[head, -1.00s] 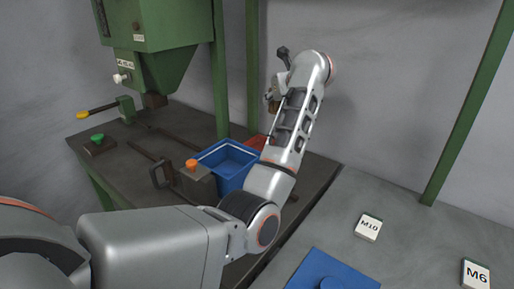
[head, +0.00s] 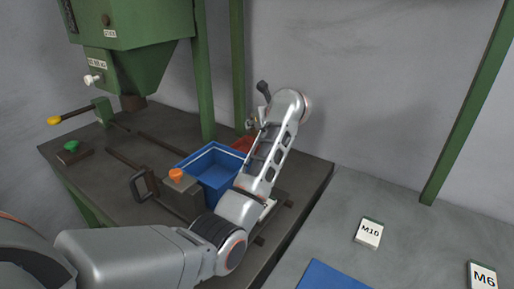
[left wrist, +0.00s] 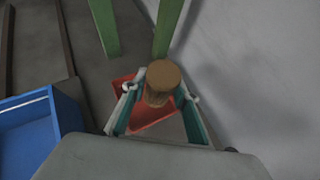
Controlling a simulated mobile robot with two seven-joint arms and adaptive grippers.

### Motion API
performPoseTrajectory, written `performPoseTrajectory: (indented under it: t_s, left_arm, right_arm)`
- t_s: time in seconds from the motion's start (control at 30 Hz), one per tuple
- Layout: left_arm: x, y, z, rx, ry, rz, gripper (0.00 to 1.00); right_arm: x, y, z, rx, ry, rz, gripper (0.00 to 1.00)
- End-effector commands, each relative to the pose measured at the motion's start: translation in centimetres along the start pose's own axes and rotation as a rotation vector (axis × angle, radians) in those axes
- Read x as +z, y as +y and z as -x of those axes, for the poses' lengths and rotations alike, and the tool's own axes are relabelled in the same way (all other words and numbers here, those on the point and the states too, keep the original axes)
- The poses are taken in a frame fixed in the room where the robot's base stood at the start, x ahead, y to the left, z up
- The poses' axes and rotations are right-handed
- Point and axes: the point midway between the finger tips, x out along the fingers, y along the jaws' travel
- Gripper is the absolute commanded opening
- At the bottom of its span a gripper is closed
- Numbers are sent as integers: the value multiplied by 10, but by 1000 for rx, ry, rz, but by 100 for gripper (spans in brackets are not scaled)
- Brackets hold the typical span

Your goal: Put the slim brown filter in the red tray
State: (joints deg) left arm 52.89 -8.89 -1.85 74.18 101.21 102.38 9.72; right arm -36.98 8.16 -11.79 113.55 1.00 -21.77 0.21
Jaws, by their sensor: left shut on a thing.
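The brown filter (left wrist: 162,84), a short cylinder with a lighter round end, is between the fingers of my left gripper (left wrist: 158,97) in the left wrist view. The gripper is shut on it. The red tray (left wrist: 148,123) shows below and behind the filter in that view, partly hidden by the fingers. In the head view the red tray (head: 241,144) is a small patch beside the blue bin, mostly hidden by my left arm. My right gripper is not in view.
A blue bin (head: 184,164) stands directly left of the red tray on the dark table (head: 95,165). Green posts (head: 203,80) and a grey wall are close behind.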

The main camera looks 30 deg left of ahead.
Motion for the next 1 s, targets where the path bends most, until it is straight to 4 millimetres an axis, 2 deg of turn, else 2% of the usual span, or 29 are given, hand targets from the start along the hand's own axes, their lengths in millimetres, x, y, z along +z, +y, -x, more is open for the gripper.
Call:
performPoseTrajectory:
  t_s: [0.1, 0.33, 0.6, 1.0]
  left_arm:
    - [-18, 0, -12, 1, 0, -2, 8]
    - [-31, 0, -22, 0, 0, -1, 8]
    - [-68, 0, -46, 2, 0, -3, 8]
    - [-73, 0, -50, -1, 0, 1, 8]
  right_arm:
    - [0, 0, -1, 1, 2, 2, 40]
    - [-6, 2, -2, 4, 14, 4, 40]
    - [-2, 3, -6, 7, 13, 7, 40]
    - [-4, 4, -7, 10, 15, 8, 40]
